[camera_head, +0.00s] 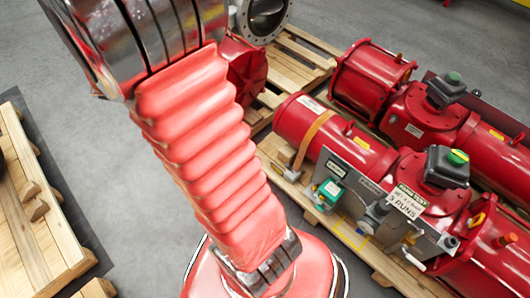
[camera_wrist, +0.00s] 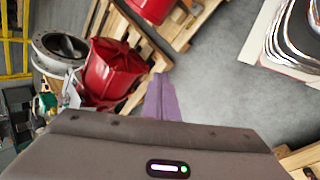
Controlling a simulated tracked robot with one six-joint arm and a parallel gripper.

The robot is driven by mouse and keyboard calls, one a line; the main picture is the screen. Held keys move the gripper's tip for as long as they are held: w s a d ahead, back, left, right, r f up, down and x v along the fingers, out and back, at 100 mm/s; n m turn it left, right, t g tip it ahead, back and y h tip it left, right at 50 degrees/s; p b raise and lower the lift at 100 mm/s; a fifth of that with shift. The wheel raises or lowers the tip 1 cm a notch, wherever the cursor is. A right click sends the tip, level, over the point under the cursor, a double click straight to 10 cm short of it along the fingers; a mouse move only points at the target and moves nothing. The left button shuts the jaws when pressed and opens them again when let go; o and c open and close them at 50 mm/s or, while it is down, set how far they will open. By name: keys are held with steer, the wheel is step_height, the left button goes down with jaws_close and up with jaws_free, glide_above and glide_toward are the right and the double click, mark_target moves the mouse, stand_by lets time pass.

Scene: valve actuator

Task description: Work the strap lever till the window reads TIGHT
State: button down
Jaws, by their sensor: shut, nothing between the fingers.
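A tan strap (camera_head: 312,138) runs over the near red actuator cylinder (camera_head: 340,140) in the head view. At the strap's lower end sits a small pale fitting (camera_head: 292,174), too small to make out as a lever. I cannot read any window or the word TIGHT. My gripper (camera_wrist: 160,80) shows in the wrist view as narrow purple fingers, shut and empty, over grey floor. It is apart from the strap, which I cannot make out in that view.
A second red actuator (camera_head: 420,115) lies behind the first, both on wooden pallets (camera_head: 350,235). A flanged valve (camera_head: 262,18) stands at the back, also at left in the wrist view (camera_wrist: 58,50). Another pallet (camera_head: 40,215) is at left.

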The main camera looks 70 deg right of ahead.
mark_target(289, 169)
steer(key=s+d+f+n+g+h, duration=0.1)
steer(key=s+d+f+n, duration=0.15)
steer(key=d+f, duration=0.8)
steer(key=s+d+f+n+g, duration=0.1)
steer(key=s+d+f+n, duration=0.15)
steer(key=d+f, duration=0.75)
steer(key=s+a+f+n, duration=0.1)
steer(key=s+f, duration=0.4)
steer(key=f, duration=0.6)
steer(key=s+a+f+n+y, duration=0.1)
steer(key=s+f, duration=0.4)
steer(key=f, duration=0.6)
steer(key=s+a+f+n, duration=0.1)
steer(key=s+a+f, duration=0.1)
steer(key=s+f, duration=0.4)
step_height(289, 169, down, 5)
steer(key=shift+a+f+n+g+y, duration=0.1)
steer(key=shift+a+n+g+y, duration=0.2)
steer(key=shift+a+n+y, duration=0.1)
steer(key=shift+s, duration=0.1)
steer(key=s+d+f, duration=0.5)
steer(key=d+f, duration=0.1)
steer(key=d, duration=0.2)
steer(key=shift+f, duration=0.3)
